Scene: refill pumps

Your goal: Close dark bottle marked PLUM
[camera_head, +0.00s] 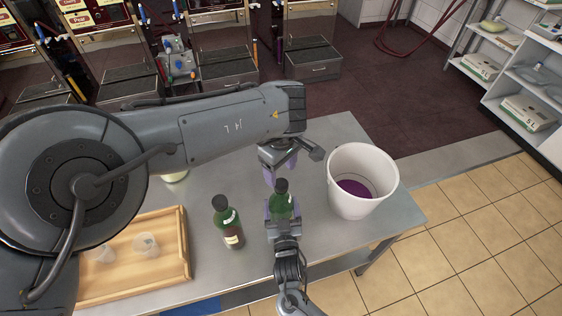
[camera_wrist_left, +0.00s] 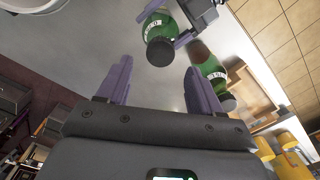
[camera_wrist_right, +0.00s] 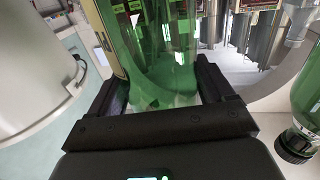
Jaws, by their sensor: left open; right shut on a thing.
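A green bottle with a dark top (camera_head: 281,204) stands upright in my right gripper (camera_head: 283,214), which is shut around its body. Its green glass fills the right wrist view (camera_wrist_right: 155,60). In the left wrist view (camera_wrist_left: 157,28) it has a pale label that I cannot read clearly. My left gripper (camera_head: 279,172) is open and empty, just behind and above this bottle's dark top; its fingers point toward it. A second green bottle (camera_head: 228,226), with a black cap and dark contents low down, stands to the left. I cannot tell which bottle is marked PLUM.
A white bucket (camera_head: 380,171) with purple liquid inside stands at the right of the grey table. A wooden tray (camera_head: 182,239) with clear cups is at the left. Dispensing machines and white shelves stand beyond. My left arm covers much of the table's left side.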

